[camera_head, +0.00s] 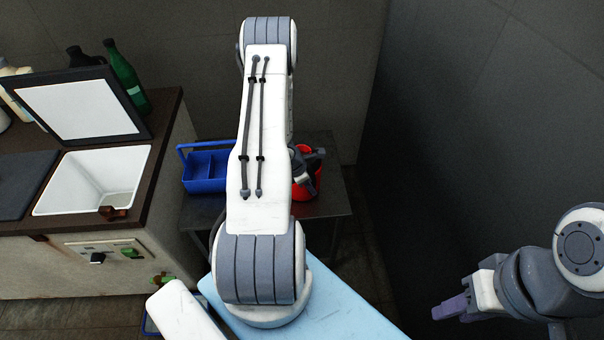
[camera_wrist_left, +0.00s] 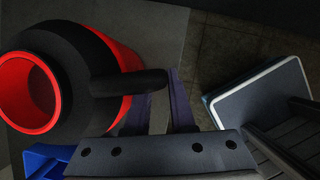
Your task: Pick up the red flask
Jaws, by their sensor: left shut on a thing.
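The red flask (camera_head: 309,187) stands on a grey side table (camera_head: 328,202), partly hidden behind my left arm in the head view. In the left wrist view the red flask (camera_wrist_left: 126,57) shows a black collar, a round red opening facing left and a black handle (camera_wrist_left: 130,82) pointing right. My left gripper (camera_wrist_left: 163,100) is shut on this handle, its purple fingers on either side. In the head view my left gripper (camera_head: 305,168) is at the flask's top. My right gripper (camera_head: 450,309) is at the lower right, far from the flask; its finger gap is not clear.
A blue divided caddy (camera_head: 207,172) stands left of the flask on the same table. A counter with a white basin (camera_head: 95,180), a raised framed lid (camera_head: 82,108) and a green bottle (camera_head: 127,75) is at left. A dark wall (camera_head: 480,120) rises at right.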

